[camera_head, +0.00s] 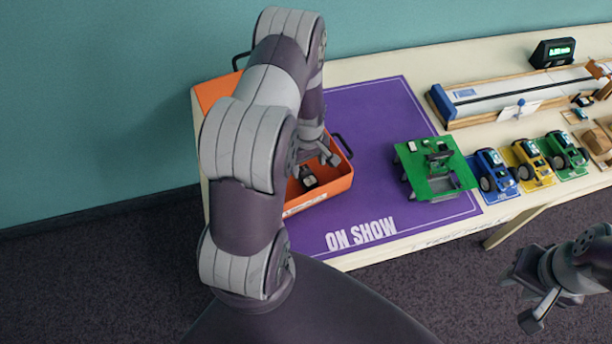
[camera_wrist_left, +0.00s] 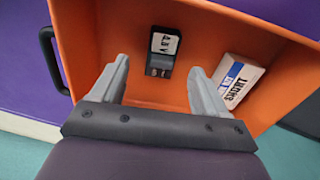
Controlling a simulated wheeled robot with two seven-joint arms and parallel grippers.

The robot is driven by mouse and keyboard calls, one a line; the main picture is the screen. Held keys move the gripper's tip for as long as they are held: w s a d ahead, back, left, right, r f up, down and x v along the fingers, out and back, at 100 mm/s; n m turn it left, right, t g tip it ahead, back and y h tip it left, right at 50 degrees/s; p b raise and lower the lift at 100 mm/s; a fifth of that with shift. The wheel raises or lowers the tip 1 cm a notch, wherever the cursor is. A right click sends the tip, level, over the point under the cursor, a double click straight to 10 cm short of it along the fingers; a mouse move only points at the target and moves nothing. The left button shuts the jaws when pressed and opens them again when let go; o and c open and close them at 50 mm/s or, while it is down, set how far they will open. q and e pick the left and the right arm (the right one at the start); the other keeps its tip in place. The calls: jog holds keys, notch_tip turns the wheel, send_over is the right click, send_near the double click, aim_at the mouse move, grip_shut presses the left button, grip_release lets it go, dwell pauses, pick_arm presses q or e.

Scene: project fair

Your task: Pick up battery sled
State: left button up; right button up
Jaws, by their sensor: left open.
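The battery sled, which I take to be the small black piece with a white marked label (camera_wrist_left: 163,50), lies in the orange bin (camera_wrist_left: 290,97). It also shows in the head view (camera_head: 308,180) inside the bin (camera_head: 322,196). My left gripper (camera_wrist_left: 158,68) is open and empty over the bin. In the left wrist view its fingers appear on either side of the sled's near end, and I cannot tell how far above it they are. My left arm hides much of the bin in the head view. My right gripper (camera_head: 523,301) is open and empty, off the table's front.
A white box with blue and black lettering (camera_wrist_left: 238,82) lies in the bin beside the sled. The bin walls stand close around. A green board (camera_head: 430,185) sits on the purple mat (camera_head: 375,115). Several toy cars and a track (camera_head: 520,92) are at the right.

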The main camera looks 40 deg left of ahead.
aim_at(306, 171)
pick_arm(q)
jog(key=f, duration=0.5)
jog(key=shift+w+a+f+p, duration=0.1)
jog(key=shift+a+p, duration=0.25)
jog(key=shift+d, duration=0.1)
jog(key=shift+c, duration=0.3)
jog(key=c, duration=1)
notch_tip(306, 171, up, 10)
jog(key=shift+r+b, duration=0.15)
jog(key=shift+b, duration=0.3)
